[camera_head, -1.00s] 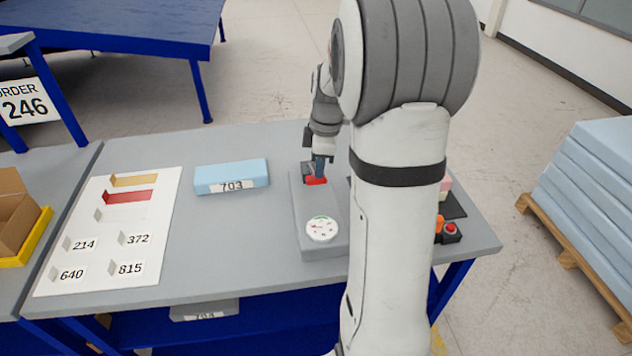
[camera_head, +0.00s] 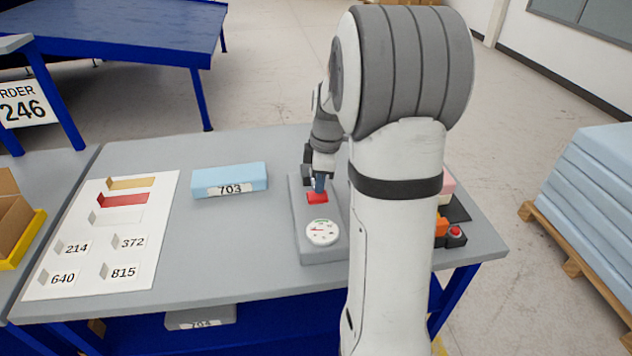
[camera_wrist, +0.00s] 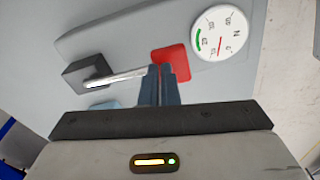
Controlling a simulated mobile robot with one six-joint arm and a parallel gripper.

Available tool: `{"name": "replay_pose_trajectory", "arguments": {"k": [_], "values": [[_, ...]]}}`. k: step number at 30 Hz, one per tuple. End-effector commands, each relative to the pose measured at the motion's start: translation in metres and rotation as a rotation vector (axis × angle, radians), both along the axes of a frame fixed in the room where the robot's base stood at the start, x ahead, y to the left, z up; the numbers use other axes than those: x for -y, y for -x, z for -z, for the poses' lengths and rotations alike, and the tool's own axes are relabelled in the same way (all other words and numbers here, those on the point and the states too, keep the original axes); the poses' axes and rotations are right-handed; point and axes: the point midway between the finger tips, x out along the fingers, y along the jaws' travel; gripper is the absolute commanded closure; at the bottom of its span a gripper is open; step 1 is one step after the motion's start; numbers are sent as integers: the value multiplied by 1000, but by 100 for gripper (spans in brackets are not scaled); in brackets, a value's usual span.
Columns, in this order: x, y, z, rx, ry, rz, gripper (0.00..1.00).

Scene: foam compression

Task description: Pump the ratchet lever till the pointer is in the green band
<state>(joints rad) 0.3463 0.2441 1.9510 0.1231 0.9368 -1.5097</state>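The ratchet device is a grey housing (camera_head: 318,249) on the table. Its lever has a silver rod (camera_wrist: 118,77) running from a dark block (camera_wrist: 86,73) to a red handle (camera_wrist: 172,63), also seen in the head view (camera_head: 317,198). My gripper (camera_wrist: 161,68) has its two fingers together, with their tips at the red handle's edge; I cannot tell if they touch it. In the head view my gripper (camera_head: 319,188) is just behind the handle. The white gauge (camera_wrist: 222,33) has a green band (camera_wrist: 199,41) and a red pointer (camera_wrist: 219,46), which lies outside the band, towards the low end.
A light blue foam block (camera_head: 230,182) labelled 703 lies left of the device. A white board (camera_head: 90,245) with numbered slots lies further left. A red button (camera_head: 456,232) stands at the right, partly behind my arm. The table between block and device is clear.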

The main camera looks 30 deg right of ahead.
Motion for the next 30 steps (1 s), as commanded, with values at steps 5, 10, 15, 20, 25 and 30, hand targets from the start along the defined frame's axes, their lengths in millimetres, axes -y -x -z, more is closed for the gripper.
{"name": "replay_pose_trajectory", "arguments": {"k": [5,10,15,20,25,30], "values": [[0,0,0,1,0,0,100],[7,3,-3,2,1,2,100],[25,13,-10,0,0,4,100],[27,14,-10,-1,-1,1,100],[27,14,-12,0,0,1,100],[29,14,-30,4,2,1,100]]}}
